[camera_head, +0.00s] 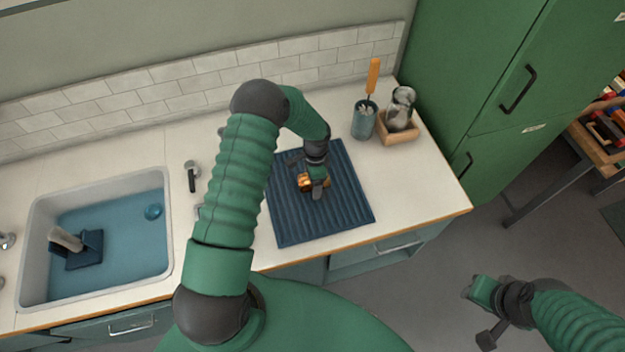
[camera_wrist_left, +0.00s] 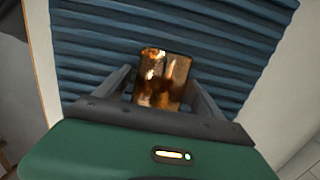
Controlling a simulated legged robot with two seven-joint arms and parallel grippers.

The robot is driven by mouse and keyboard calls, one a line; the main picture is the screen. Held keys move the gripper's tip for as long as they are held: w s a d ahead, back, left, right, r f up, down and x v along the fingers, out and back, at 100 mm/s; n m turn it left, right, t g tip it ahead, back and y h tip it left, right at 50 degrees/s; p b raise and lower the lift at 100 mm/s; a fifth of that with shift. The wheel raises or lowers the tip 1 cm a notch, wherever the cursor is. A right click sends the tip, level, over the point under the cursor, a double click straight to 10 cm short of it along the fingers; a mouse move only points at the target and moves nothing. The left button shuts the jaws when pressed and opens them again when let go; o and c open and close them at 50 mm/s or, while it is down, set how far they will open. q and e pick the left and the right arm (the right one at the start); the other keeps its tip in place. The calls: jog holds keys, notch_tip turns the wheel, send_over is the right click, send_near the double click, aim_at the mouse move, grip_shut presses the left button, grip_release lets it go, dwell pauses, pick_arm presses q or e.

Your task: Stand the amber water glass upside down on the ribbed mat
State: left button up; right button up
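The amber water glass (camera_head: 305,181) is at the ribbed mat (camera_head: 340,205), a dark blue mat on the counter. My left gripper (camera_head: 312,186) reaches down over the mat at the glass. In the left wrist view, the glass (camera_wrist_left: 163,80) sits between the two fingers (camera_wrist_left: 160,85), which close on its sides against the blue ribs (camera_wrist_left: 230,40). I cannot tell which way up the glass is, or whether it touches the mat. My right gripper (camera_head: 483,308) hangs over the floor at the lower right, away from the counter; its fingers are unclear.
A sink (camera_head: 165,235) with a blue basin is at the left. A teal cup (camera_head: 363,124) with an orange-handled brush and a wooden caddy (camera_head: 405,132) holding jars stand behind the mat. Green cabinets (camera_head: 470,80) rise at the right. The counter's front edge is close to the mat.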

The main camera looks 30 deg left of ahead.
pick_arm(q)
notch_tip(320, 180, up, 17)
jog(key=b, duration=0.1)
jog(key=shift+w+d+f+b, duration=0.2)
jog(key=shift+w+d+b, duration=0.1)
jog(key=shift+w+b, duration=0.1)
